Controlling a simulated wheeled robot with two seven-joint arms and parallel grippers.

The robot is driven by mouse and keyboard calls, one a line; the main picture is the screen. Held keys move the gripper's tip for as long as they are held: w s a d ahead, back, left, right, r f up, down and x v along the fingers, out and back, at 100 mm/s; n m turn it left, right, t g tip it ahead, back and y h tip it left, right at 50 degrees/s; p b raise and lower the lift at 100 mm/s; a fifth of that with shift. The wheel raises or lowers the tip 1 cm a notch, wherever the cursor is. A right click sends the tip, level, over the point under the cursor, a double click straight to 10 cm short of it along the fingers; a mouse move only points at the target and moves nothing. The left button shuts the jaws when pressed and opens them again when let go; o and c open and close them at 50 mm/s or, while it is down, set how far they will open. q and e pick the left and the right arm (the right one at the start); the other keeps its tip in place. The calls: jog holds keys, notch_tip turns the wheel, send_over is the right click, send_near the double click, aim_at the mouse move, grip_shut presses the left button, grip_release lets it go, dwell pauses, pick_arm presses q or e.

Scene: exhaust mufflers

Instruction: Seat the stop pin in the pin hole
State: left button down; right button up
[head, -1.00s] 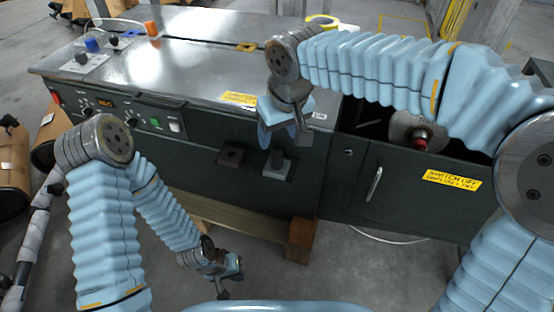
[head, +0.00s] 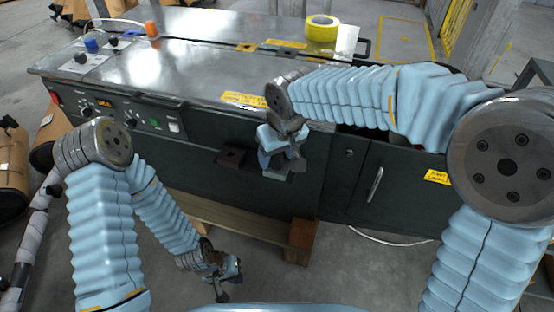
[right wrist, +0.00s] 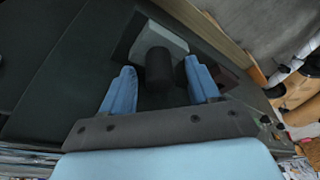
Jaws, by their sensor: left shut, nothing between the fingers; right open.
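A dark cylinder, which looks like the stop pin (right wrist: 158,68), stands at a light grey block (right wrist: 160,38) in the right wrist view. My right gripper (right wrist: 160,78) is open, with one blue finger on each side of the cylinder and gaps visible. In the head view my right gripper (head: 281,155) hides the pin and most of the grey block (head: 278,176). A dark brown block (head: 231,156) sticks out of the cabinet front to the left; I cannot make out a pin hole in it. My left gripper (head: 222,284) is shut and empty, low down, away from the blocks.
The dark green cabinet (head: 190,178) with a metal top (head: 200,60) stands in front of me. Yellow tape (head: 321,28) lies on the top. A wooden beam (head: 240,218) runs below. Mufflers (head: 15,175) stand at the left.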

jog(key=shift+w+f, duration=0.1)
jog(key=shift+f, duration=0.1)
jog(key=shift+c, duration=0.2)
jog(key=c, duration=1)
notch_tip(320, 180, up, 4)
jog(key=shift+f+p, duration=0.25)
jog(key=shift+p, duration=0.05)
jog(key=s+a+r, duration=0.6)
jog(key=a, duration=0.1)
jog(key=s+a+r, duration=0.3)
jog(key=shift+s+a+r+p, duration=0.2)
jog(key=shift+a+r+p, duration=0.05)
jog(key=shift+p, duration=0.1)
